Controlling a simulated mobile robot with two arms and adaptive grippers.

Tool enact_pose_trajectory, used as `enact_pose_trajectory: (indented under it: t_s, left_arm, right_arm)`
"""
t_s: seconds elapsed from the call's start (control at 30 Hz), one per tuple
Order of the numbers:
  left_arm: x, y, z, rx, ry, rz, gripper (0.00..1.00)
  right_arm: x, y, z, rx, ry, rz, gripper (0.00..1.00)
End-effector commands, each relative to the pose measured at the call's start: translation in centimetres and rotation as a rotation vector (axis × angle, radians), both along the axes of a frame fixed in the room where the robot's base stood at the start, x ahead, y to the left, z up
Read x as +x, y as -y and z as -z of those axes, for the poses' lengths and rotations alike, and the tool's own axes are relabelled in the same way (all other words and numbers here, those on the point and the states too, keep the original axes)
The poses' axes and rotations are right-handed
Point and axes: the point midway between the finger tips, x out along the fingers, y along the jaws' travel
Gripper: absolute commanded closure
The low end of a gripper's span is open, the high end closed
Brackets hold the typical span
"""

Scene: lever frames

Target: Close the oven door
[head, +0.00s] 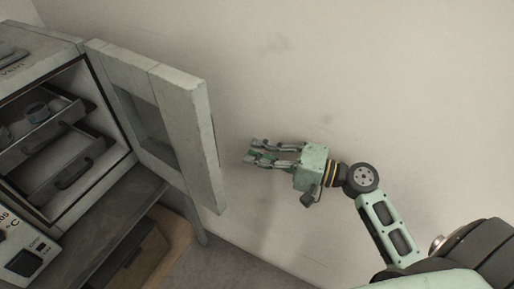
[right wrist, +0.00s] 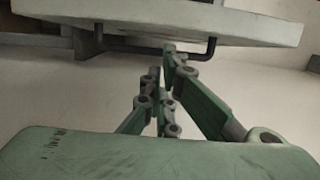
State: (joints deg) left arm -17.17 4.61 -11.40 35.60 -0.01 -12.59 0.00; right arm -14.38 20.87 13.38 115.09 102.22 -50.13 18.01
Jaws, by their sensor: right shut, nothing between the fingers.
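The oven (head: 50,120) stands at the left in the head view, with its grey door (head: 185,125) swung wide open to the right. The door has a dark window, and its free edge faces my right arm. My right gripper (head: 250,152) is to the right of the door's edge, apart from it in the head view, shut and empty. In the right wrist view the door (right wrist: 200,20) spans the top, with a dark bar handle (right wrist: 150,48) beneath it. The fingertips (right wrist: 162,60) appear close to the handle; I cannot tell whether they touch. My left gripper is not in view.
Inside the oven are pulled-out trays or drawers (head: 75,170) with dark handles. A control panel (head: 20,245) sits at the lower left. The oven rests on a grey table (head: 110,215) with a leg below the door. A bare wall (head: 350,70) is behind my right arm.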

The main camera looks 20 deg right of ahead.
Motion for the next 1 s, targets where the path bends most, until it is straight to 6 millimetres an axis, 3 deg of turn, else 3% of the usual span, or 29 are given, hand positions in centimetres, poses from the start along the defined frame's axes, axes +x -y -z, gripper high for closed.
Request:
enact_pose_trajectory:
  t_s: [0.2, 0.43, 1.0]
  left_arm:
    - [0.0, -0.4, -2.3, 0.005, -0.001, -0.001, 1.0]
    - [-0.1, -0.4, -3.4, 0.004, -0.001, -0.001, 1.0]
    - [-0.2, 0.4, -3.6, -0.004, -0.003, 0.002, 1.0]
  right_arm:
    - [2.9, -3.0, -0.6, 0.003, 0.001, 0.001, 1.0]
    - [5.2, -5.3, -0.3, 0.0, 0.0, 0.002, 1.0]
    - [5.8, -6.1, 0.0, -0.002, -0.001, 0.004, 1.0]
